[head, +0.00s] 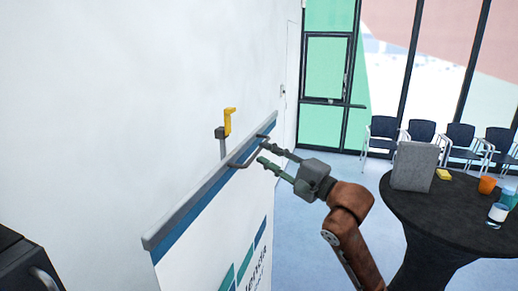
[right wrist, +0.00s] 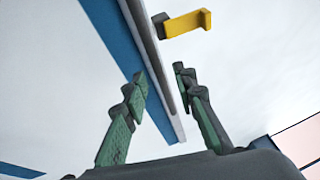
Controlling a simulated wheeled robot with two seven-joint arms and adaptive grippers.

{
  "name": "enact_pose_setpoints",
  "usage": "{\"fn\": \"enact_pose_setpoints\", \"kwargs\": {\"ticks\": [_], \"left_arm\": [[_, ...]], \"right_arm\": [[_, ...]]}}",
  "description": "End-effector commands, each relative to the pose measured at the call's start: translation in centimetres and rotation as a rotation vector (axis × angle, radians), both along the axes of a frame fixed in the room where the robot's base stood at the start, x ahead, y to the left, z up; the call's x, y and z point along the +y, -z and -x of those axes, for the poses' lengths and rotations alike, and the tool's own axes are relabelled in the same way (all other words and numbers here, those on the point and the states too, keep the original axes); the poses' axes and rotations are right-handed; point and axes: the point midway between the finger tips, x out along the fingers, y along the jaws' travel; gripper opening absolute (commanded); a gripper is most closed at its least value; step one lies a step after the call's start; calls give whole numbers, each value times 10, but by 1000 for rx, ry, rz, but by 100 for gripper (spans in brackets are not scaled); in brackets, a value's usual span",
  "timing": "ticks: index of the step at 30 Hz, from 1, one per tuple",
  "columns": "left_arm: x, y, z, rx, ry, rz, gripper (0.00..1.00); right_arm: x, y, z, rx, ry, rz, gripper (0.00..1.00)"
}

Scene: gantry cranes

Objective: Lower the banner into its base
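The banner (head: 215,245) is a white sheet with a blue band and teal and blue graphics, hanging from a grey top rail (head: 200,188). A yellow hook (head: 229,121) on a grey support stands up behind the rail; it also shows in the right wrist view (right wrist: 187,22). My right gripper (head: 260,150) is open at the rail's far part. In the right wrist view its fingers (right wrist: 160,74) are spread, with the rail's edge between them in the picture; contact is unclear. The base is hidden. My left gripper is out of view.
A round dark table (head: 440,222) at the right bears a grey box (head: 414,166), a yellow block (head: 443,174), an orange cup (head: 487,185) and a glass (head: 497,213). Several dark chairs (head: 420,131) stand by the windows. A black case (head: 22,262) is at lower left.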

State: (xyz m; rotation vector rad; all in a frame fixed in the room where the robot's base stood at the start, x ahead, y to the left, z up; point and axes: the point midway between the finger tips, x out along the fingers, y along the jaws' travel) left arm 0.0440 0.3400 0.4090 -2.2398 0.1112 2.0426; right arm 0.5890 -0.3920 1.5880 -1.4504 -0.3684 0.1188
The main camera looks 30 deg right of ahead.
Motion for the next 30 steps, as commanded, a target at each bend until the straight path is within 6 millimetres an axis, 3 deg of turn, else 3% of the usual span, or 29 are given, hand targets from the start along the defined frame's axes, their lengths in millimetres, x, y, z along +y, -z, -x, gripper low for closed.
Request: {"fn": "enact_pose_setpoints", "kwargs": {"ticks": [6, 18, 30], "left_arm": [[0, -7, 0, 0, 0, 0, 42], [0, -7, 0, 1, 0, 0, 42], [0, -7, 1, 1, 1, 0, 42]], "right_arm": [[8, -6, -26, 0, 0, 1, 26], [10, -6, -33, 0, 1, 2, 25], [10, -6, -33, 0, 1, 2, 0]]}}
